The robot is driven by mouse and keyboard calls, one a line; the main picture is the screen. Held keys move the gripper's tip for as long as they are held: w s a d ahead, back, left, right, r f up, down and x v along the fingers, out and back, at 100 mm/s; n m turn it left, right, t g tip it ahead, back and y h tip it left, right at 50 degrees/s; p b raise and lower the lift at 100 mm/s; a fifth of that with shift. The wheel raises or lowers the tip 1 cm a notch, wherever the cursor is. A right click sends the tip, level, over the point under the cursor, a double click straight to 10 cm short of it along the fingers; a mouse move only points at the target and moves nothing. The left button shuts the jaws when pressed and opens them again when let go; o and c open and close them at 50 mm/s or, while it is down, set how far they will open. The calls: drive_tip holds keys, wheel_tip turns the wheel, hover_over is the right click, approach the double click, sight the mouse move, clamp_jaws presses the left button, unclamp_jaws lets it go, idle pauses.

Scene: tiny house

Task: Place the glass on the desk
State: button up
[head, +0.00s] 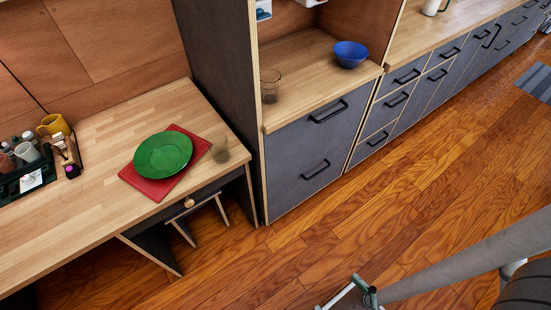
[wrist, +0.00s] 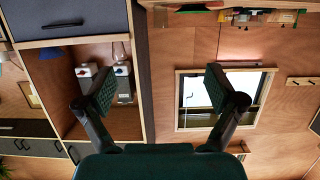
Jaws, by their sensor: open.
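A clear glass (head: 220,150) stands on the wooden desk (head: 95,215), at the right edge of the red board (head: 150,189). A second clear glass (head: 270,86) stands on the wooden counter (head: 310,72) inside the cabinet niche, right of the desk. My gripper (head: 352,296) is at the bottom of the head view, over the floor and well away from both glasses. In the wrist view my gripper (wrist: 163,88) is open, with nothing between its fingers.
A green plate (head: 163,155) lies on the red board. A blue bowl (head: 350,53) sits on the counter. The desk's front left and the wooden floor (head: 300,245) are clear.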

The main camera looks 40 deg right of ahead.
drive_tip(key=w+f, duration=0.5)
drive_tip(key=w, duration=0.3)
drive_tip(key=t, duration=0.3)
approach(222, 149)
drive_tip(key=w, duration=0.3)
drive_tip(key=shift+w+f, duration=0.1)
drive_tip(key=shift+w, duration=2.4)
drive_tip(key=shift+w+f, duration=0.15)
drive_tip(key=shift+w, duration=2.4)
drive_tip(key=c, duration=1.5)
wheel_tip(222, 149, up, 10)
drive_tip(key=shift+r, duration=0.1)
